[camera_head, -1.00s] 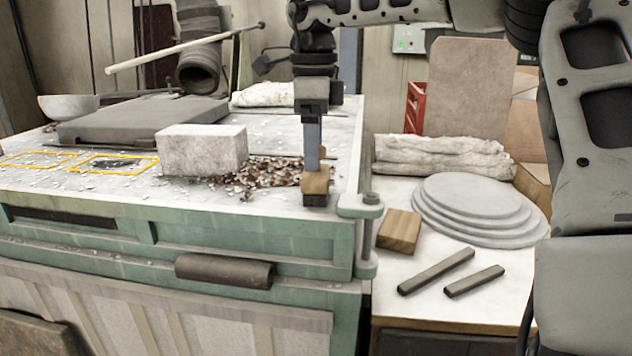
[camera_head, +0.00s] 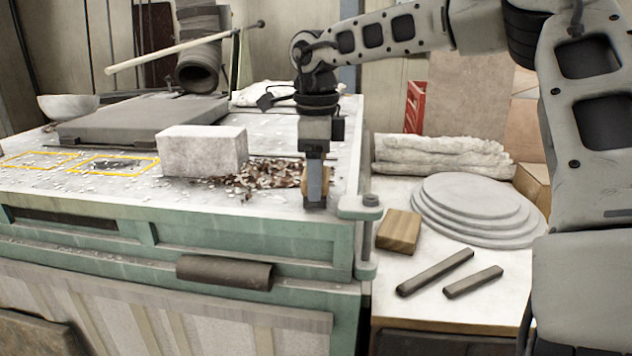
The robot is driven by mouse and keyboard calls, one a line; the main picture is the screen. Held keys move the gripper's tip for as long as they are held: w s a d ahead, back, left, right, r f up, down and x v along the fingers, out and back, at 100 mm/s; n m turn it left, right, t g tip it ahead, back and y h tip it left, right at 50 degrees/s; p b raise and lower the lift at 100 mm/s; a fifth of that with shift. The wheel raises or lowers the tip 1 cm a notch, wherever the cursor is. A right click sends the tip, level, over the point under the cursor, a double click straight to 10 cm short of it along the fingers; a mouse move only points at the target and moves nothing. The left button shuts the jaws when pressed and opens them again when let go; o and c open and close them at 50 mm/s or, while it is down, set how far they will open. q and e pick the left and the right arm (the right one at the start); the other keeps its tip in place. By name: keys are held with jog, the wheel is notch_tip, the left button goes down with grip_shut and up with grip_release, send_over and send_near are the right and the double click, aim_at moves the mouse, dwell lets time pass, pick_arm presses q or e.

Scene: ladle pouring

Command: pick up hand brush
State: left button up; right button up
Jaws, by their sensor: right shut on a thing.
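The hand brush (camera_head: 329,180) is at the right end of the white worktop, beside the heap of brown debris. Only a strip of its wooden body shows; my gripper hides the rest, bristles included. My right gripper (camera_head: 315,192) points straight down and is shut on the brush, at or just above the worktop. I cannot tell whether the brush touches the surface. My left gripper is not in view.
A pale block (camera_head: 202,151) stands left of the brown debris (camera_head: 262,176). A clamp (camera_head: 362,207) sits at the worktop's right corner. On the lower right table are a wooden block (camera_head: 399,231), stacked grey discs (camera_head: 478,205) and two dark bars (camera_head: 435,272).

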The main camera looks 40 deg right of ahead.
jog(key=shift+r, duration=0.1)
jog(key=shift+r, duration=0.45)
notch_tip(320, 180, up, 2)
jog(key=shift+a+r, duration=0.15)
jog(key=shift+r, duration=0.1)
jog(key=a+r, duration=0.9)
jog(key=a, duration=0.4)
jog(key=shift+s+a+r, duration=0.25)
jog(key=shift+s+a, duration=0.1)
jog(key=shift+s, duration=0.1)
